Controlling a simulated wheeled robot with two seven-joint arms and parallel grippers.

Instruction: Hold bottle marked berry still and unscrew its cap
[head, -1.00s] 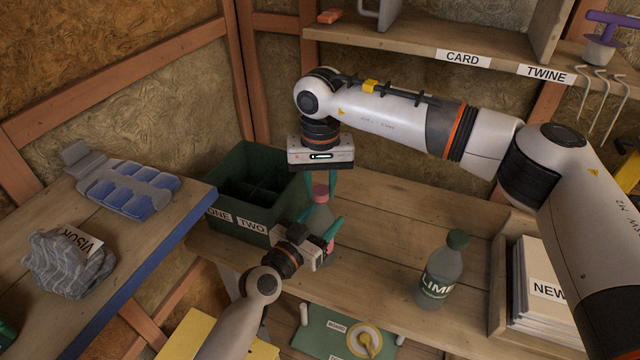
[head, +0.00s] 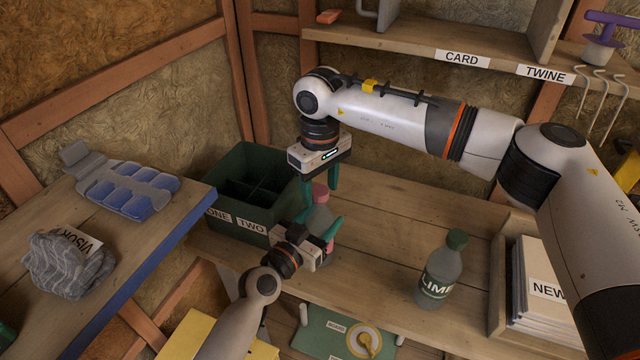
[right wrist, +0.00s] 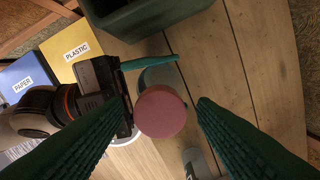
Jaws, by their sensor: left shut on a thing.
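A bottle with a pink cap (head: 320,191) stands on the workbench; its label is hidden, so I cannot read its name. My left gripper (head: 318,224) is shut around the bottle's body below the cap. My right gripper (head: 319,184) points down from above, with one finger on each side of the cap. In the right wrist view the round cap (right wrist: 161,111) lies between the two dark green fingers, with gaps showing on both sides, so this gripper is open. A teal finger of my left gripper (right wrist: 148,62) also shows there beside the bottle.
A bottle marked LIME (head: 440,272) with a green cap stands to the right. A green divided bin (head: 232,224) marked ONE and TWO is close on the left. A crate (head: 502,290) of papers stands at the right. The bench between the bottles is clear.

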